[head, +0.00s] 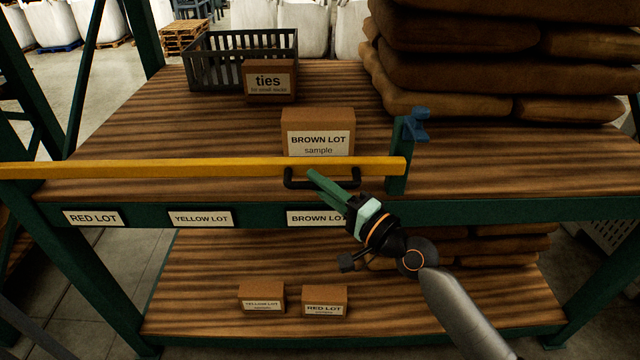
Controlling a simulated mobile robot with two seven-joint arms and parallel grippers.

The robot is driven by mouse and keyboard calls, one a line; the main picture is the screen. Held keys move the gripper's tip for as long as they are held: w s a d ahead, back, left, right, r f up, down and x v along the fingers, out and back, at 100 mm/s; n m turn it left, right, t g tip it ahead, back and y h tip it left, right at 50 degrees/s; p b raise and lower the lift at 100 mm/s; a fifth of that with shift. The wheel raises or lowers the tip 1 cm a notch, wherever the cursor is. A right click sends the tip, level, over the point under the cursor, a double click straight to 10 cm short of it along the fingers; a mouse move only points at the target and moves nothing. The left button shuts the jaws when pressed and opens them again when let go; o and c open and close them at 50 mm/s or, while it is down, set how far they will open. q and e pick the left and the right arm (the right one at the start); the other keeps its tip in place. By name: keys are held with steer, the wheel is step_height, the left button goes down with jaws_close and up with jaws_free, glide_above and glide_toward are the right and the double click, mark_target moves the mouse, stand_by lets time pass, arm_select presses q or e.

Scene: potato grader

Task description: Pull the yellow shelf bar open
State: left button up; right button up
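The yellow shelf bar (180,168) runs level across the front of the upper shelf, from the left picture edge to a green post (397,160) on the right. A black handle (293,184) is fixed on the bar near its right part. My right gripper (313,176) comes from the lower right. Its green fingertips overlap the handle in the picture. The fingers look close together, but I cannot tell whether they are closed around the handle. A blue latch-like part (416,128) is on top of the post. My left gripper is not in view.
On the upper shelf (150,120), a BROWN LOT box (317,130) stands behind the bar. A ties box (269,82), a dark crate (215,65) and stacked brown sacks (450,65) are farther back. Two small boxes stand on the lower shelf (200,280).

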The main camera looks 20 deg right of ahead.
jaws_close()
stand_by(0.9)
